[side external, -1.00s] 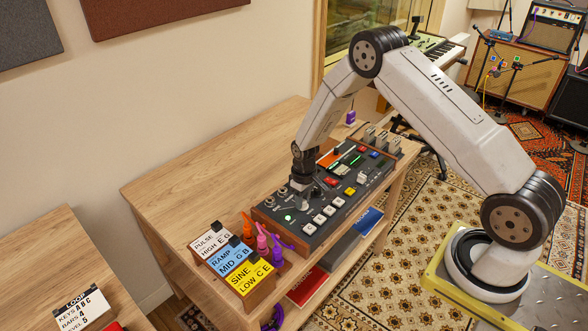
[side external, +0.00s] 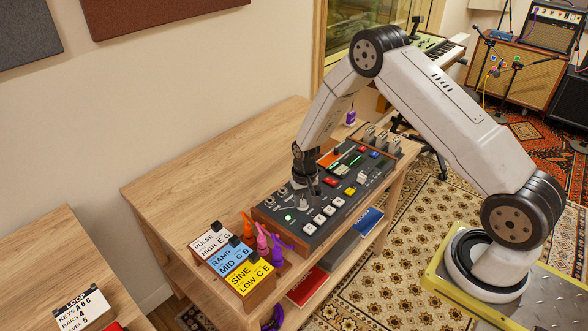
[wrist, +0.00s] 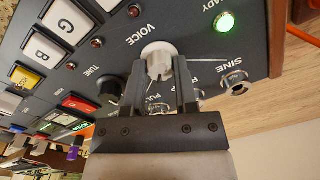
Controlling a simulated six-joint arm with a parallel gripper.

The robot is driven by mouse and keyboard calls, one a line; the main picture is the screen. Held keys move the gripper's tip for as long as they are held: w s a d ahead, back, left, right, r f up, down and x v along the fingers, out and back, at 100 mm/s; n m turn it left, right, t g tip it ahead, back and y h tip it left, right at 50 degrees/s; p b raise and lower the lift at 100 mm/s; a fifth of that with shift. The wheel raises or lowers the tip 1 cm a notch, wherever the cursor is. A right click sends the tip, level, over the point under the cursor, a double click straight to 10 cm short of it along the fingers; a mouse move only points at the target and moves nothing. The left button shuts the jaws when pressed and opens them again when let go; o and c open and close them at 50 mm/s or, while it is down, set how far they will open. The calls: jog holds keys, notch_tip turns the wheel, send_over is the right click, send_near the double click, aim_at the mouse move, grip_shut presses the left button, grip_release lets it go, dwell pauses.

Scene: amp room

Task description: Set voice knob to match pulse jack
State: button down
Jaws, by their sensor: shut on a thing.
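The voice knob (wrist: 158,60) is a pale round knob below the printed word VOICE on the dark control panel (wrist: 200,30) in the wrist view. My gripper (wrist: 160,85) is shut on this knob, with one dark finger on each side of it. The sine jack (wrist: 237,84) is a metal socket at the right. The pulse jack's label is partly visible behind the fingers, and its socket is mostly hidden. The knob's pointer direction is unclear.
A lit green light (wrist: 224,21) and a dark tune knob (wrist: 109,87) flank the voice knob. Letter keys (wrist: 62,16) lie at upper left. Pulse, ramp and sine cards (side external: 232,260) and coloured plugs (side external: 262,240) stand left of the panel.

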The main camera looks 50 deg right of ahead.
aim_at(304, 201)
jog(key=shift+w+r, duration=0.1)
jog(key=shift+c, duration=2)
grip_release()
jog(key=shift+d+r, duration=0.1)
jog(key=shift+r, duration=3.7)
jog(key=shift+r, duration=0.15)
